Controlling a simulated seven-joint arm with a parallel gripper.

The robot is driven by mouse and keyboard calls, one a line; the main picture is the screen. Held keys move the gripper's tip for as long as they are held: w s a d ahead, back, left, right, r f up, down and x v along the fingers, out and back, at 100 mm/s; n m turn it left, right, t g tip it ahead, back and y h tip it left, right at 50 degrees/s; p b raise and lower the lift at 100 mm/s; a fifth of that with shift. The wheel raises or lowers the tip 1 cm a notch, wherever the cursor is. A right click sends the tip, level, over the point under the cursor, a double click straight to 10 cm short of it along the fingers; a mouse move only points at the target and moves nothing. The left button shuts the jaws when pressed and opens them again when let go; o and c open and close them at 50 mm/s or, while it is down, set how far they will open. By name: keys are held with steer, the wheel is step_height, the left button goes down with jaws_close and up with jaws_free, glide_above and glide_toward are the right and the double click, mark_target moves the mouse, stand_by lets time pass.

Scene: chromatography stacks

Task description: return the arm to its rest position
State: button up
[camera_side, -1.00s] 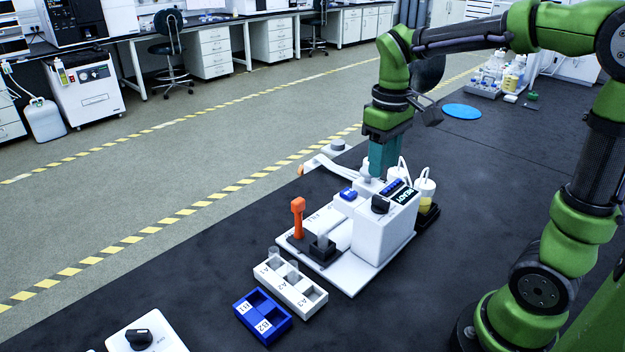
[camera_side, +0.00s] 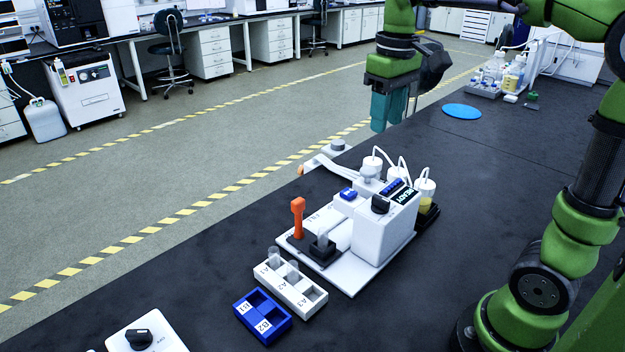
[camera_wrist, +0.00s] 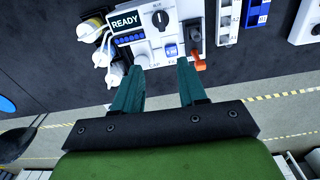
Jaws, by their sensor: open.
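My gripper (camera_side: 388,112) hangs in the air above and behind the white chromatography machine (camera_side: 378,232) in the side view, clear of it. In the wrist view its two teal fingers (camera_wrist: 158,90) are spread apart with nothing between them. The machine has a black knob, a display reading READY (camera_wrist: 126,22), a blue button and an orange-handled lever (camera_side: 298,216). White-capped bottles (camera_side: 425,184) with tubes stand behind it.
A white rack (camera_side: 290,284) marked A1 to A3 holds clear tubes. A blue rack (camera_side: 262,318) marked B1 and B2 stands in front of it. A blue disc (camera_side: 462,111) and a tray of bottles (camera_side: 485,92) lie farther back.

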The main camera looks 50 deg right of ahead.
steer(key=s+a+f+m+t+y, duration=0.2)
steer(key=s+a+f+m+t, duration=0.1)
steer(key=s+a+f+t, duration=0.3)
steer(key=s+a+f, duration=0.1)
steer(key=s+a, duration=0.1)
steer(key=shift+s+m+t, duration=0.3)
steer(key=shift+s+t, duration=0.05)
steer(key=shift+t, duration=0.05)
